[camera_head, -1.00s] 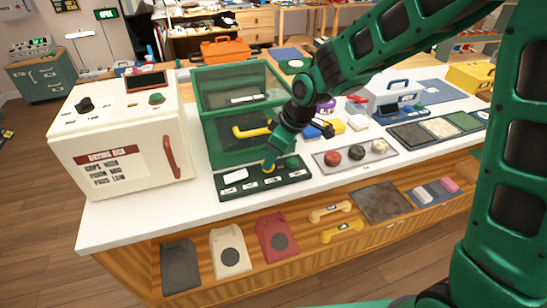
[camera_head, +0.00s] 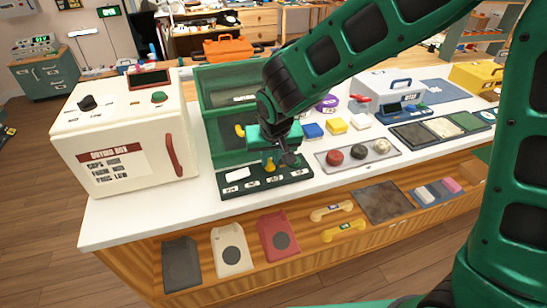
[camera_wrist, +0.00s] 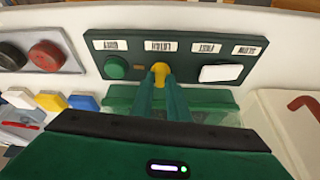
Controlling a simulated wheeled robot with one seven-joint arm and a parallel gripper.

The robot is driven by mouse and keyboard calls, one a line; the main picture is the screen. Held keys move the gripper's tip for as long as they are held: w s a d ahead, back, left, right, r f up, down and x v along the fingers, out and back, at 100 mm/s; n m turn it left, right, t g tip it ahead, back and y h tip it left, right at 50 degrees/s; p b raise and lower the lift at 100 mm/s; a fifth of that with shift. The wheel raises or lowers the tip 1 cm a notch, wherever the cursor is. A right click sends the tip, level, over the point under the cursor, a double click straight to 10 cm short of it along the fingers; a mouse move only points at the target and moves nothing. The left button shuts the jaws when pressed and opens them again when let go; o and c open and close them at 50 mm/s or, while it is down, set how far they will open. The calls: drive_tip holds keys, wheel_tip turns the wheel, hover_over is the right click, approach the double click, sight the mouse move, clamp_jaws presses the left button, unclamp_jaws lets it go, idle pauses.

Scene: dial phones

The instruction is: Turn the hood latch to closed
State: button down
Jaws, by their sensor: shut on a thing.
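The green hood (camera_head: 208,105) stands on the white counter, with its front partly hidden behind my arm. A dark green control panel (camera_head: 228,191) lies in front of it. The yellow latch knob (camera_wrist: 160,69) sits on this panel beside the latch label, which reads upside down in the wrist view. My gripper (camera_wrist: 163,84) is shut on the latch knob, with one green finger on each side. In the head view my gripper (camera_head: 268,162) comes down onto the panel from above. Which way the latch points is hard to tell.
A green round button (camera_wrist: 116,67) and a white rocker switch (camera_wrist: 221,73) flank the latch. The cream drying box (camera_head: 120,135) stands left of the hood. A tray with several round knobs (camera_head: 358,153) lies to the right. Coloured blocks (camera_head: 335,126) lie behind it.

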drive_tip(key=shift+w+m+h, duration=0.1)
drive_tip(key=shift+m+h, duration=0.5)
drive_tip(key=shift+m, duration=0.8)
drive_tip(key=shift+f, duration=0.1)
drive_tip(key=c, duration=1.6)
unclamp_jaws()
drive_tip(key=shift+s, duration=0.2)
drive_tip(key=shift+o, duration=0.2)
drive_tip(key=shift+a+r, duration=0.1)
drive_tip(key=shift+r, duration=0.15)
drive_tip(key=v, duration=1)
drive_tip(key=shift+r, duration=0.2)
